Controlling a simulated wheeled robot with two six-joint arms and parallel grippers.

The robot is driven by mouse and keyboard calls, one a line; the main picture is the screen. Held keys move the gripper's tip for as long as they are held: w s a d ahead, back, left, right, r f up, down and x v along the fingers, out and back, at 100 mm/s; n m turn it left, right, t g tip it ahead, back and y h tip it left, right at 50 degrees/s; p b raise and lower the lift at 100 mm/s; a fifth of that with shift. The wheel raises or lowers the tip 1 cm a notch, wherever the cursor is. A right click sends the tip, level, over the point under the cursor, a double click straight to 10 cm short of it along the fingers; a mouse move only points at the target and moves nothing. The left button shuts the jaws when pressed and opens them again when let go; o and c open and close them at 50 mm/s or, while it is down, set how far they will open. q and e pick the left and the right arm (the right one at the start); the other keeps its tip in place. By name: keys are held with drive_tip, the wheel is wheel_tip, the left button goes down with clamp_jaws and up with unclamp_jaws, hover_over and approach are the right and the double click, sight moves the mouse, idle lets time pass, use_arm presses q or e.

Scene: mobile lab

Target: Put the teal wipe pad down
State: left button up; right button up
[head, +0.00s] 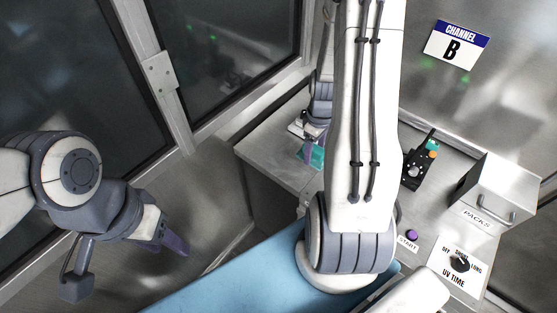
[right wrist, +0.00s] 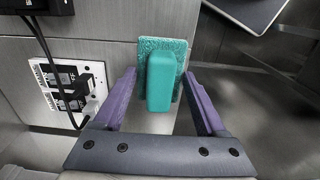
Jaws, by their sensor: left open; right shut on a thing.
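The teal wipe pad (head: 317,157) shows in the head view near the left end of the metal counter, partly hidden by my right arm. In the right wrist view the pad (right wrist: 178,47) has a textured teal face and a smooth teal grip block between the purple fingers. My right gripper (right wrist: 160,78) is shut on the pad. I cannot tell whether the pad touches a surface. My left gripper (head: 175,243) is open and empty at the left of the head view, well away from the pad.
The metal counter (head: 264,153) has bare room at its left end. To the right are a purple start button (head: 411,235), a UV time dial (head: 459,264), a black holder (head: 417,168) and a PACKS box (head: 497,195). A socket panel (right wrist: 68,92) with a black cable shows in the right wrist view.

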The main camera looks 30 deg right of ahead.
drive_tip(key=shift+s+d, duration=0.1)
drive_tip(key=shift+d, duration=0.05)
drive_tip(key=p, duration=0.4)
hover_over(281, 163)
wheel_tip(281, 163, down, 7)
drive_tip(key=shift+r, duration=0.1)
wheel_tip(281, 163, down, 4)
drive_tip(key=shift+r+p, duration=0.25)
drive_tip(key=shift+p, duration=0.35)
drive_tip(key=shift+f, duration=0.15)
drive_tip(key=o, duration=1.5)
drive_tip(key=shift+f, duration=0.1)
drive_tip(key=shift+o, duration=0.2)
drive_tip(key=shift+f, duration=0.1)
